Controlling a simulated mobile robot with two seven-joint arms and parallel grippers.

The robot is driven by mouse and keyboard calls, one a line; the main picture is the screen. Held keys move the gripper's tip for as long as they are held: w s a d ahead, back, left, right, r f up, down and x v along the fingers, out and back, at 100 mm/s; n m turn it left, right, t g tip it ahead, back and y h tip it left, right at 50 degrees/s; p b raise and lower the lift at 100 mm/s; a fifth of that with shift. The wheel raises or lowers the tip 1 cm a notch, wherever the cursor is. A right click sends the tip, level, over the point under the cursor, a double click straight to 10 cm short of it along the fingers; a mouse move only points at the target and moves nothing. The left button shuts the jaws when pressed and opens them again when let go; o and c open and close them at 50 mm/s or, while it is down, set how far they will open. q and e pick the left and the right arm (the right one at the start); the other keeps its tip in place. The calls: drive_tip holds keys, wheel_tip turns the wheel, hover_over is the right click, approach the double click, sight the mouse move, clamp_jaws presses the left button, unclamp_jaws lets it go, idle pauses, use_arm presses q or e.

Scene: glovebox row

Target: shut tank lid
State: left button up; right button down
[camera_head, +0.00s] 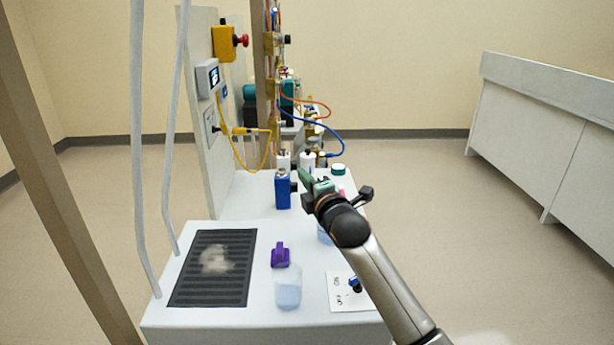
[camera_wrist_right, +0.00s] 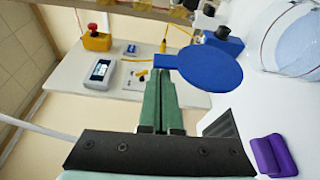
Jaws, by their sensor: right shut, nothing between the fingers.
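The tank looks like a clear, round container with pale blue liquid (camera_wrist_right: 292,45) at the upper right of the right wrist view. In the head view a pale blue container (camera_head: 324,236) shows partly, mostly hidden behind my right arm. A flat blue round lid with a tab (camera_wrist_right: 205,70) stands apart from its rim in the wrist view; the head view hides it. My right gripper (camera_head: 313,184) is shut and empty, its green fingertips (camera_wrist_right: 158,78) close to the lid's tab. I cannot tell if they touch. My left gripper is not in view.
A purple object (camera_head: 280,256) and a clear cup (camera_head: 288,288) stand beside a dark slotted mat (camera_head: 182,290). A blue bottle (camera_head: 283,190) stands farther back. A switch plate (camera_head: 344,300) lies front right. Pale tubes (camera_head: 140,150) hang at left.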

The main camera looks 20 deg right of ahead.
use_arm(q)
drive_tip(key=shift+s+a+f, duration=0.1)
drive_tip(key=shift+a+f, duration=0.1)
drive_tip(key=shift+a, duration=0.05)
use_arm(e)
drive_tip(key=shift+d, duration=0.2)
drive_tip(key=shift+s+d, duration=0.1)
drive_tip(key=shift+s+d+m, duration=0.1)
drive_tip(key=shift+d+m, duration=0.4)
drive_tip(key=shift+m, duration=0.2)
use_arm(q)
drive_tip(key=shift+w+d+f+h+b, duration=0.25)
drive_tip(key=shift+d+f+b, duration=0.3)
drive_tip(key=shift+b, duration=0.45)
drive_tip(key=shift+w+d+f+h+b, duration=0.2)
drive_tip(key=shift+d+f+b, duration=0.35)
drive_tip(key=shift+b, duration=0.4)
use_arm(e)
drive_tip(key=s+d+f+m+t+h, duration=0.2)
drive_tip(key=d+f+m, duration=0.4)
drive_tip(key=d+m, duration=0.3)
drive_tip(key=shift+s+d+f+m+t+h, duration=0.2)
drive_tip(key=shift+s+d+m+t+h, duration=0.4)
drive_tip(key=shift+m, duration=1.7)
